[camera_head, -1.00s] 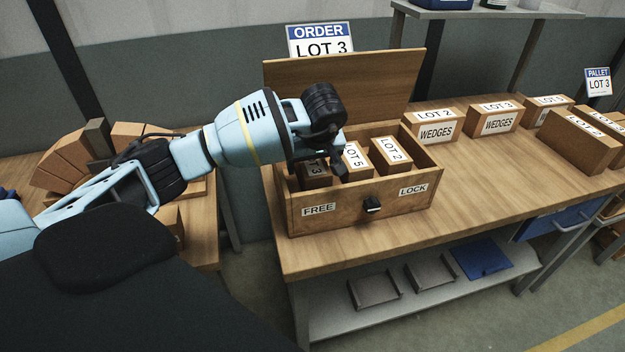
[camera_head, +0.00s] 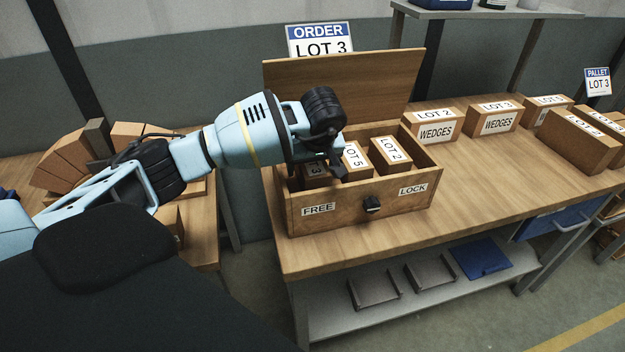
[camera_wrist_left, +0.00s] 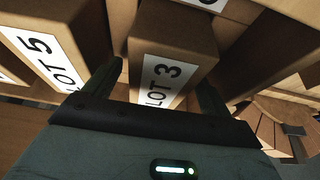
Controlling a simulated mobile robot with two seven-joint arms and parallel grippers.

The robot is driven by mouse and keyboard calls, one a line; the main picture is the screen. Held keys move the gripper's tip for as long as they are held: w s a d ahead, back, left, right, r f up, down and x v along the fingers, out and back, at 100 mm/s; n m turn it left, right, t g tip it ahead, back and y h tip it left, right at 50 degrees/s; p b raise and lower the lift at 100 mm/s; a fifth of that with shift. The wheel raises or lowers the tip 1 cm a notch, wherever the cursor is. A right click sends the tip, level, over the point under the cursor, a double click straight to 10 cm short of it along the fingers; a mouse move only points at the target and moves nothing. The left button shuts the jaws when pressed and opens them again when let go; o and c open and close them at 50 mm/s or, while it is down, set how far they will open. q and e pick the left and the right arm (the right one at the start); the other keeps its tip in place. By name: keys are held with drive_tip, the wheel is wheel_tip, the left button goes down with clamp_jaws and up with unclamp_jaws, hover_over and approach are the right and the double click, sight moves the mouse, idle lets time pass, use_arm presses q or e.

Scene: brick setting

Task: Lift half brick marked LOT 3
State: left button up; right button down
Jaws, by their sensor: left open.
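The half brick marked LOT 3 (camera_head: 316,170) stands at the left end inside the open wooden box (camera_head: 365,218), partly hidden by my gripper in the head view. In the left wrist view the LOT 3 brick (camera_wrist_left: 170,62) lies between the two fingers, its label facing up. My left gripper (camera_head: 324,168) is open over this brick, one finger on each side of it. In the wrist view the left gripper (camera_wrist_left: 160,85) shows gaps beside the brick, and I cannot tell whether a finger touches it. My right gripper is not in view.
Bricks marked LOT 5 (camera_head: 355,160) and LOT 2 (camera_head: 391,155) stand to the right in the same box. The raised lid (camera_head: 345,90) is behind. Wedge boxes (camera_head: 434,124) stand farther right on the bench (camera_head: 470,190). The bench front is clear.

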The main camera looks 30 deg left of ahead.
use_arm(q)
clamp_jaws()
drive_tip(key=shift+r, duration=0.1)
idle(0.4)
wheel_tip(320, 180, up, 11)
drive_tip(key=shift+f, duration=0.2)
idle(0.4)
